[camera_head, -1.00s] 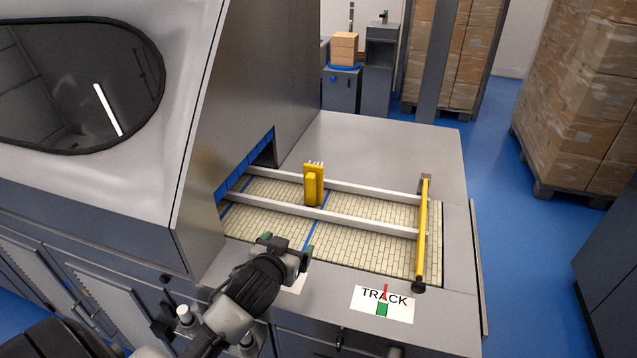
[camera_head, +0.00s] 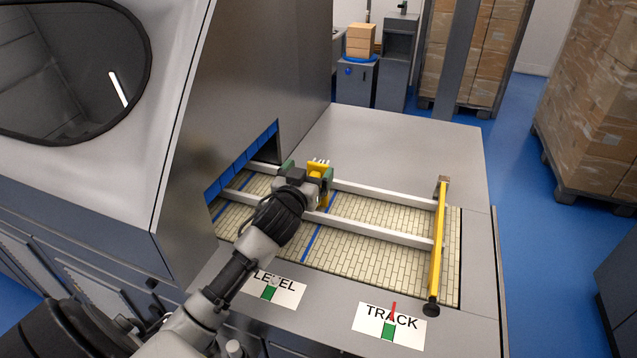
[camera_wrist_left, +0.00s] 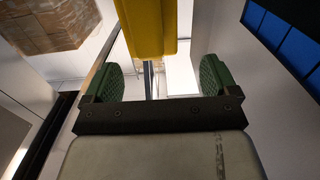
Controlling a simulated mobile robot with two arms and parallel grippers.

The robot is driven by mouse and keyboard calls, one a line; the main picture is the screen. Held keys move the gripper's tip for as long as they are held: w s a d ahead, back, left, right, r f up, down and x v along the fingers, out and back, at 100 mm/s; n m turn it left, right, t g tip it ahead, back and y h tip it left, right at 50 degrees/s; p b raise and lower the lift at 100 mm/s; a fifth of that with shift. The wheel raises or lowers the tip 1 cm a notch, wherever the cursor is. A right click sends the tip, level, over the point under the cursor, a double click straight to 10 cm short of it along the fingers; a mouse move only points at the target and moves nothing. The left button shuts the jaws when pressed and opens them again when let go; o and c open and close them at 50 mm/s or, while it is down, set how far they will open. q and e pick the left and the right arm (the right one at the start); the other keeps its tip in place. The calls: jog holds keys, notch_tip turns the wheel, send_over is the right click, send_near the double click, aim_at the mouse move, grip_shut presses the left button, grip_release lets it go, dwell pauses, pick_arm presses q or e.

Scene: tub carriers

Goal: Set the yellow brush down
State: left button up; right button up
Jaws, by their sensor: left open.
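The yellow brush (camera_head: 318,168) stands upright on the belt between the two pale rails, its white bristles at the top. My left gripper (camera_head: 306,177) is at the brush, open, its green fingertips spread to either side; the gripper hides most of the brush's lower part. In the left wrist view the brush (camera_wrist_left: 148,25) is a yellow block ahead of the open green fingers (camera_wrist_left: 157,80). I cannot tell whether the fingers touch it. My right gripper is not in view.
The slatted belt (camera_head: 375,254) has two pale rails (camera_head: 390,234) along it and a yellow bar (camera_head: 437,245) across its right end. A grey machine housing (camera_head: 245,90) with a blue-flapped opening (camera_head: 243,160) stands left. LEVEL (camera_head: 278,287) and TRACK (camera_head: 389,325) cards lie in front.

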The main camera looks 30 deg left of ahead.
aim_at(317, 165)
pick_arm(q)
jog(key=x, duration=0.1)
jog(key=p+x, duration=0.1)
jog(key=x, duration=0.1)
jog(key=shift+w+d+f, duration=0.1)
jog(key=shift+w+d, duration=0.2)
jog(key=shift+w+a+f, duration=0.15)
jog(key=shift+w+a, duration=0.05)
jog(key=shift+w, duration=0.45)
jog(key=c, duration=1.2)
jog(key=shift+c, duration=0.6)
